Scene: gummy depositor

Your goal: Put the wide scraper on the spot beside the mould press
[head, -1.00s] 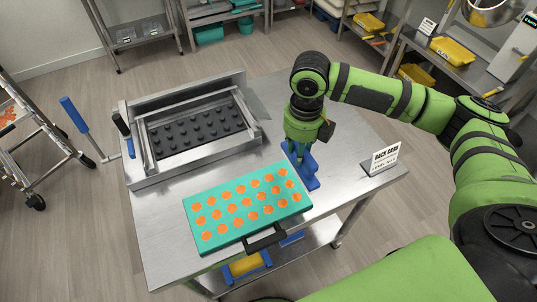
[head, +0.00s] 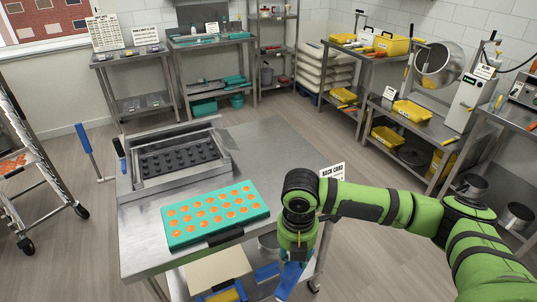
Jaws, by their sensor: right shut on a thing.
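My right gripper (head: 294,256) points down at the near right edge of the steel table and is shut on a blue tool (head: 289,281), which looks like the wide scraper. The tool hangs below the fingers, its lower end near the bottom of the view; the gripper partly hides it. The mould press (head: 178,160), a steel frame with rows of black knobs, stands at the back left of the tabletop, well away from the gripper. Bare steel lies to its right; I cannot make out a marked spot there. My left gripper is not in view.
A teal tray (head: 216,214) of orange gummies lies on the table in front of the press. A white sign card (head: 332,174) stands at the right, partly behind my arm. The tabletop (head: 275,150) behind my gripper is clear. A wheeled rack (head: 36,170) stands at left.

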